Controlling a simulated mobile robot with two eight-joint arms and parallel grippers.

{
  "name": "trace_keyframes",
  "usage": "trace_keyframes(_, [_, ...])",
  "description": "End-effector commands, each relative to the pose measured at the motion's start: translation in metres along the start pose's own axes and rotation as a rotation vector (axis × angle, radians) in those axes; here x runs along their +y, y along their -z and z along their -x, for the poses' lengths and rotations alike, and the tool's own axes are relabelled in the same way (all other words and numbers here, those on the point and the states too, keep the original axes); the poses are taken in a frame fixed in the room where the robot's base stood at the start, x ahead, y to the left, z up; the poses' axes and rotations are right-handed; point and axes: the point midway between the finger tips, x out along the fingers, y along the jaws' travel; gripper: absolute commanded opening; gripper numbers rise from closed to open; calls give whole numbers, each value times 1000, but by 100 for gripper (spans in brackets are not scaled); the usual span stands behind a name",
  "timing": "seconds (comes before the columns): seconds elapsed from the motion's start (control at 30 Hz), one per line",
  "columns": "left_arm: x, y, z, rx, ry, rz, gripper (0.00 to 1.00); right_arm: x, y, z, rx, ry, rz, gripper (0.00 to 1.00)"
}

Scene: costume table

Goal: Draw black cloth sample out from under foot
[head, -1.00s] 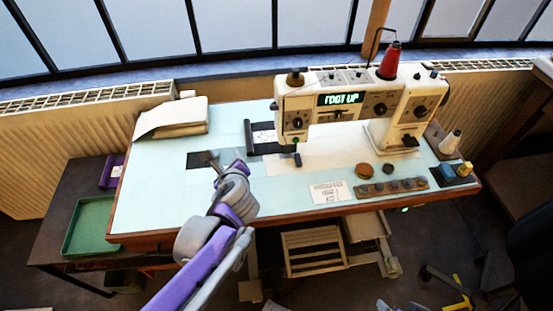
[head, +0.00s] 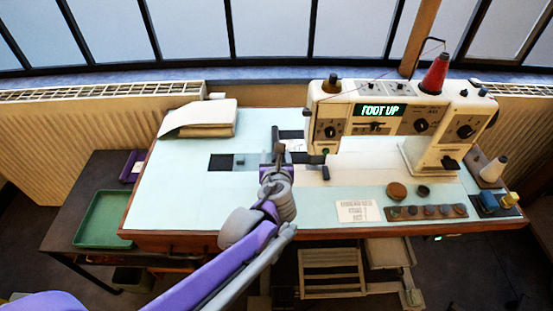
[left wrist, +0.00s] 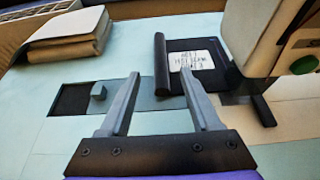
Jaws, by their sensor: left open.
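The black cloth sample (left wrist: 216,65) lies flat on the table beside the sewing machine, with a white printed label (left wrist: 190,62) on it and a thick, raised black left edge (left wrist: 161,65). In the head view, my gripper covers much of the sample. Its right part runs toward the machine head (head: 328,128); the foot itself is hard to make out. The machine's display (head: 380,111) reads "FOOT UP". My left gripper (head: 277,150) is open and empty over the table, just in front of the sample. In the left wrist view its fingers (left wrist: 158,88) point toward the raised edge. My right gripper is out of view.
A dark rectangular opening (left wrist: 70,99) with a small grey block (left wrist: 98,91) lies left of the sample. Folded cloth (head: 205,118) lies at the back left. A printed card (head: 358,211) and small round items are at the front right. The front left tabletop is clear.

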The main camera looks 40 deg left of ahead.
Motion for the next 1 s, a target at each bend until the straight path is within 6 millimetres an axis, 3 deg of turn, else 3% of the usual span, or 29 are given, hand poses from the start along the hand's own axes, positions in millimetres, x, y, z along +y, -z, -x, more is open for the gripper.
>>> trace_keyframes(0.3, [0,2,-60,0,-2,1,64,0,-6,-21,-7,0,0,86])
trace_keyframes(0.5, [0,1,-83,0,-1,1,64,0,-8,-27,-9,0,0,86])
trace_keyframes(0.93, [0,0,-90,0,0,1,64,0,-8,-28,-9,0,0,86])
trace_keyframes(1.0, [0,0,-90,0,0,1,51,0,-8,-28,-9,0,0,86])
